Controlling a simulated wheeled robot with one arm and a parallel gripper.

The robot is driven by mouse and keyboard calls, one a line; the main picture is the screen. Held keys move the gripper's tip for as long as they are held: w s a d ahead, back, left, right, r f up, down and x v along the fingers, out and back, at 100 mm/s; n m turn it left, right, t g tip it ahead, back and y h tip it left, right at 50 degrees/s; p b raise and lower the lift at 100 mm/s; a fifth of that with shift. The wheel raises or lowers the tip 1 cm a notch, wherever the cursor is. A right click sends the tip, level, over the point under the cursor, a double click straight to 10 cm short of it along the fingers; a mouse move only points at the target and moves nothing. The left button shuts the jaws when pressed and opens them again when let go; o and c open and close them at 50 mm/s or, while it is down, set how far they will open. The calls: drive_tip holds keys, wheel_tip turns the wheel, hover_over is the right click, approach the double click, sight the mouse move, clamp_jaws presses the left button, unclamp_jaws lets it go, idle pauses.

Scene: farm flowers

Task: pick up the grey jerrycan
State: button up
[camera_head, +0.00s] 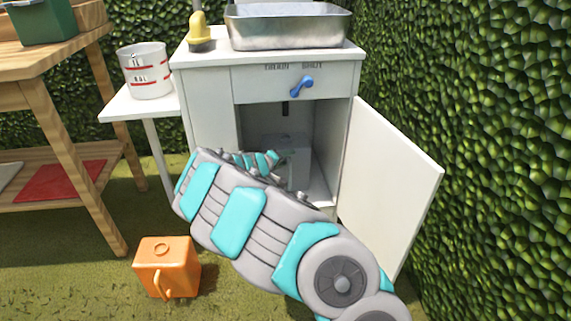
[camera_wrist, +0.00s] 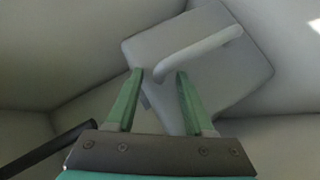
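The grey jerrycan (camera_wrist: 222,72) lies ahead of my gripper in the wrist view, with its bar-like handle across its top. In the head view the jerrycan (camera_head: 284,142) is a pale box inside the open cabinet, partly hidden by my arm. My gripper (camera_wrist: 160,74) is open, its two green fingers apart. The near end of the handle shows between the fingertips in the wrist view. I cannot tell whether the fingers touch it. In the head view my arm hides most of the gripper.
The white cabinet (camera_head: 210,98) has its door (camera_head: 388,185) swung open to the right. Its walls are close around my gripper. An orange jerrycan (camera_head: 180,260) stands on the grass at left. A dark pipe (camera_wrist: 45,150) runs at lower left in the wrist view. A hedge (camera_head: 490,130) closes the right.

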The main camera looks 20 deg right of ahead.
clamp_jaws()
idle(1.2)
